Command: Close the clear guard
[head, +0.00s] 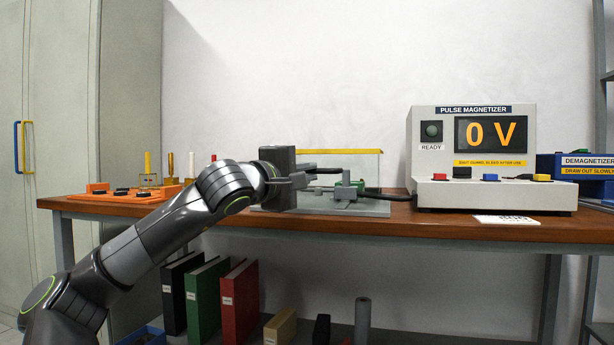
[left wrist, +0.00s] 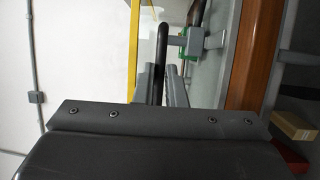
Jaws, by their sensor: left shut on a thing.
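The clear guard (head: 360,152) stands behind the fixture on the bench, marked by a yellow strip along its top edge. The strip also shows in the left wrist view (left wrist: 133,45). A black bar-like handle (left wrist: 161,45) runs between the fingers of my left gripper (left wrist: 166,85). In the head view my left gripper (head: 308,173) is shut on this handle, at the left part of the guard. The grey and green fixture (head: 346,190) sits on a grey base plate, partly hidden by my gripper. My right gripper is not in view.
The pulse magnetizer (head: 473,158) stands to the right and reads 0 V, with a black cable toward the fixture. An orange tray (head: 100,188) and small posts stand at the left. A white card (head: 506,220) lies near the wooden bench's (head: 440,225) front edge.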

